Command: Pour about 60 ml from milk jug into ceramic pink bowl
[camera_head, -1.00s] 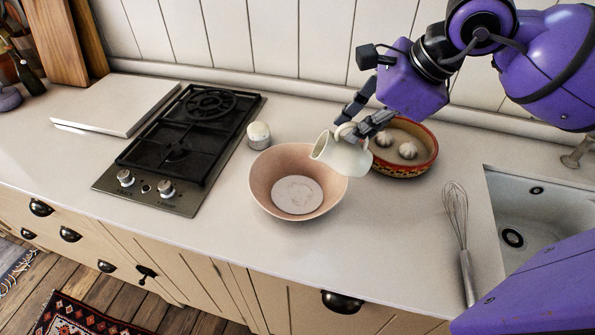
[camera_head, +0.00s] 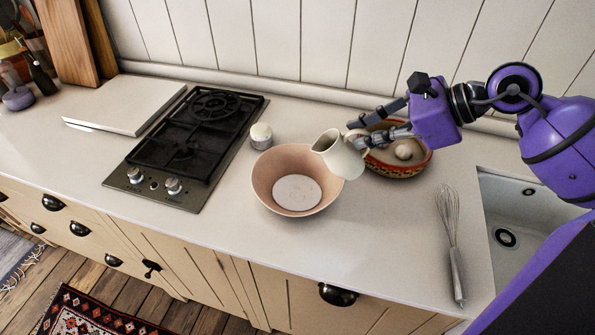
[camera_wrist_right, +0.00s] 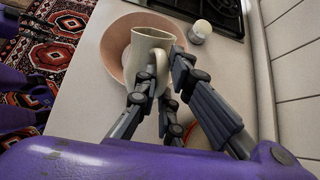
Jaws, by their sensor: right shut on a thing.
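The cream milk jug (camera_head: 341,156) is held by my right gripper (camera_head: 362,140), which is shut on it at its handle side. The jug is tilted a little to the left, its mouth above the right rim of the pink bowl. No stream shows at its lip. The ceramic pink bowl (camera_head: 270,183) stands on the counter with a pale white pool of liquid (camera_head: 297,192) in its bottom. In the right wrist view the jug (camera_wrist_right: 150,48) stands in front of the bowl (camera_wrist_right: 113,42), with my right fingers (camera_wrist_right: 160,90) around its handle.
A patterned dish (camera_head: 408,170) with garlic stands just behind the jug. A small white-topped jar (camera_head: 260,135) is behind the bowl. A gas hob (camera_head: 185,150) lies left, a whisk (camera_head: 452,240) and sink (camera_head: 510,215) right. The counter in front of the bowl is clear.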

